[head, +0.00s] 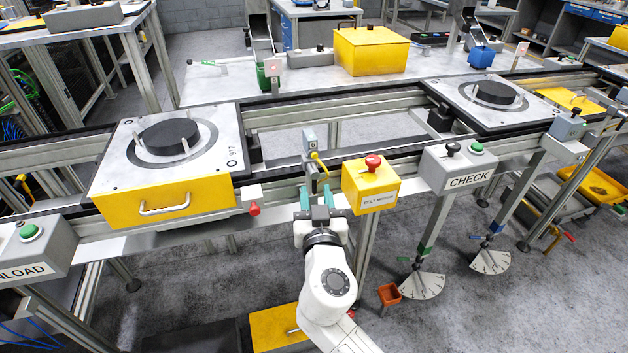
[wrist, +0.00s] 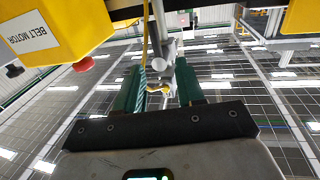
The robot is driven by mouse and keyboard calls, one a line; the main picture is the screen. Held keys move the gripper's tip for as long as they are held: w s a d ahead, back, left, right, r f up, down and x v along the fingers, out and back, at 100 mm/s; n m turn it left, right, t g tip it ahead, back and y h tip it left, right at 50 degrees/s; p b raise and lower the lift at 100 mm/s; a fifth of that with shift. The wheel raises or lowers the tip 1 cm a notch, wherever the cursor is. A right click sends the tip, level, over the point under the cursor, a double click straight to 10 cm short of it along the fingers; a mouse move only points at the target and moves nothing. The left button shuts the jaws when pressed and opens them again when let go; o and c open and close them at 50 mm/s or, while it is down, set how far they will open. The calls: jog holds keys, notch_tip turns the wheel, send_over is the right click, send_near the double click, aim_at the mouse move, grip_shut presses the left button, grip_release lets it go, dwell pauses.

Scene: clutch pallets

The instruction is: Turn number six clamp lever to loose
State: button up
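A clamp lever with a yellow handle (head: 319,161) hangs at the conveyor's front rail, below a small grey tag (head: 310,140) whose marking is too small to read surely. I cannot tell whether it is number six. My gripper (head: 316,195) is just below and in front of it, pointing at the rail, with its two teal fingers apart. In the wrist view, grey metal clamp parts with a yellow end (wrist: 158,88) show between or beyond the open fingers of my gripper (wrist: 160,85). Contact cannot be made out.
The yellow belt motor box (head: 371,188) with a red button stands close right of my gripper. A red knob (head: 254,209) is close left. The CHECK box (head: 457,168) is further right. A pallet (head: 115,180) with a black disc sits left on the conveyor.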

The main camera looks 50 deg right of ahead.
aim_at(315, 180)
jog(key=shift+p+x, duration=0.35)
jog(key=shift+x, duration=1.6)
jog(key=shift+s, duration=0.1)
jog(key=shift+c, duration=0.2)
grip_shut()
